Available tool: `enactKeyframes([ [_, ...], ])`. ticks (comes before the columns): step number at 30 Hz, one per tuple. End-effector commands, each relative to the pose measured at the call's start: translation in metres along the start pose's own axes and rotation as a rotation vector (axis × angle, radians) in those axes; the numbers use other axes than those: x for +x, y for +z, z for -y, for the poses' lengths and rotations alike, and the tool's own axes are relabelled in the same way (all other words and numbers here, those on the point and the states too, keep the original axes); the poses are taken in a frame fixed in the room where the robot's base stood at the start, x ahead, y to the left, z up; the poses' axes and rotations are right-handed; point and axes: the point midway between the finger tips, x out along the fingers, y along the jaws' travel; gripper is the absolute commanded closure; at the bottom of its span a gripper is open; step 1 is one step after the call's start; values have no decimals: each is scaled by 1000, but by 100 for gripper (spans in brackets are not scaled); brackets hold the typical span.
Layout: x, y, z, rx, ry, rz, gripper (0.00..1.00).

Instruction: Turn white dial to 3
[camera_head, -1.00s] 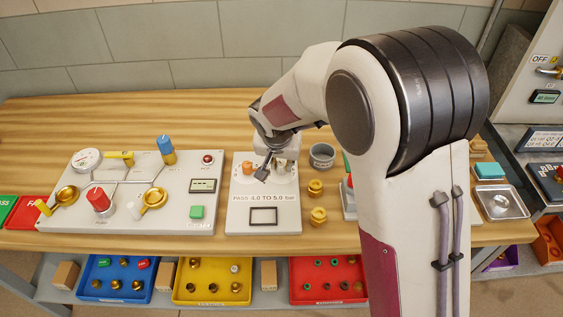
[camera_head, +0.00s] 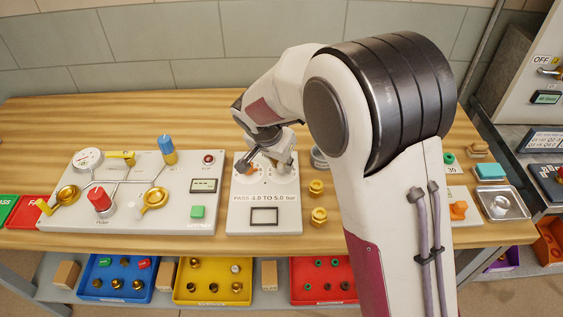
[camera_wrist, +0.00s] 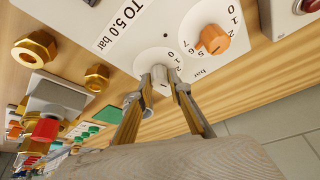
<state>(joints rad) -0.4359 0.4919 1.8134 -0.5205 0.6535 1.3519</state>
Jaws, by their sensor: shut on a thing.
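The white dial (camera_wrist: 161,80) is on the white "PASS 4.0 TO 5.0 bar" panel (camera_head: 240,215). In the wrist view my gripper (camera_wrist: 166,90) has one finger on each side of its knob and is shut on it. Numbers 0, 1 and 2 show on the scale beside the knob; the rest is covered, and I cannot tell which number the knob points to. In the head view my gripper (camera_head: 266,165) is over the top of the panel and hides the white dial.
An orange dial (camera_wrist: 213,40) is close beside the white one on the same panel. Brass fittings (camera_head: 318,215) stand right of the panel. A larger board with valves and a red knob (camera_head: 100,200) is to the left. Coloured parts trays are below the front edge.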

Motion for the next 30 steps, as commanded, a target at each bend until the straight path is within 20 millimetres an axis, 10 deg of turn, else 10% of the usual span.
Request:
enactKeyframes([
  [9,0,2,1,0,0,2,100],
  [12,0,1,1,0,0,2,65],
  [30,-10,0,1,-1,0,-1,65],
])
